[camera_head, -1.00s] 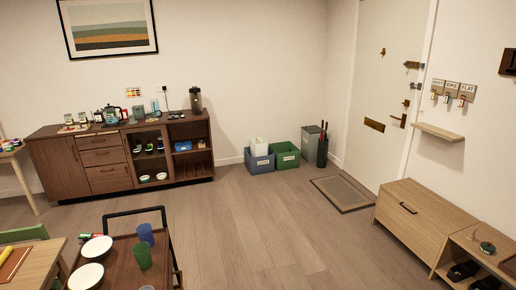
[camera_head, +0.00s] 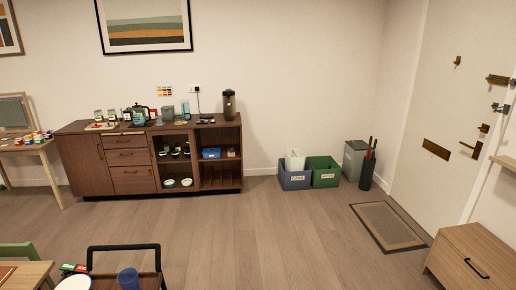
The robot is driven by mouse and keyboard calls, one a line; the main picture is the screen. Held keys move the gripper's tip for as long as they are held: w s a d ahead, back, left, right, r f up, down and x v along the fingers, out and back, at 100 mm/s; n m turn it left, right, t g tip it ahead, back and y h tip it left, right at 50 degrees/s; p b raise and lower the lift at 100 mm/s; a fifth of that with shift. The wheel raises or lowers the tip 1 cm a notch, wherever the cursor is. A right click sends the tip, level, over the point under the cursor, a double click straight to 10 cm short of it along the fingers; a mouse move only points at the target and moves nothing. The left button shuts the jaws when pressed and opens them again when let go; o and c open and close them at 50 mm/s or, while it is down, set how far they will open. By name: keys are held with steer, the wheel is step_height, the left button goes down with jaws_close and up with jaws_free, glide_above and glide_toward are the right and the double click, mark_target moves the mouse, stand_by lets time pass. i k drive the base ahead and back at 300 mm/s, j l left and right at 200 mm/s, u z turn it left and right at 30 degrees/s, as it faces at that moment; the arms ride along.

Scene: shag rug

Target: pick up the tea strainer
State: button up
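I cannot make out the tea strainer for certain; the small items are too tiny to tell apart. A dark wood sideboard (camera_head: 85,162) stands against the back wall, left of centre. On its top are several jars at the left, a glass kettle (camera_head: 138,116) with a black handle, a grey-green canister (camera_head: 168,114), a blue item (camera_head: 185,110), small dark items and a tall dark flask (camera_head: 229,104). My gripper is not in view.
A cart with a black handle (camera_head: 123,247) stands at the lower left, holding a blue cup (camera_head: 129,279) and a white bowl (camera_head: 74,284). Blue (camera_head: 295,182) and green (camera_head: 323,176) bins stand right of the sideboard. The wooden floor (camera_head: 270,230) between is clear.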

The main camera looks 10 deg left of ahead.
mark_target(159, 119)
steer(key=i+j+u, duration=0.1)
steer(key=i+u, duration=0.2)
steer(key=i, duration=0.6)
steer(key=i+l+u, duration=0.1)
steer(key=i+u, duration=0.15)
steer(key=i, duration=0.7)
steer(key=i+u, duration=0.3)
steer(key=i, duration=0.3)
steer(key=i+u, duration=0.25)
steer(key=i, duration=0.4)
steer(key=i+l+u, duration=0.3)
steer(key=i, duration=0.3)
steer(key=i+j+u, duration=0.15)
steer(key=i+u, duration=0.2)
steer(key=i, duration=0.85)
steer(key=i+l+u, duration=0.1)
steer(key=i+u, duration=0.2)
steer(key=i, duration=0.85)
steer(key=i+z, duration=0.2)
steer(key=i, duration=0.25)
steer(key=i+j+z, duration=0.2)
steer(key=i, duration=0.25)
steer(key=i+j+z, duration=0.2)
steer(key=i, duration=0.2)
steer(key=i+j+z, duration=0.15)
steer(key=i, duration=0.3)
steer(key=i+j+z, duration=0.15)
steer(key=i+z, duration=0.15)
steer(key=z, duration=0.95)
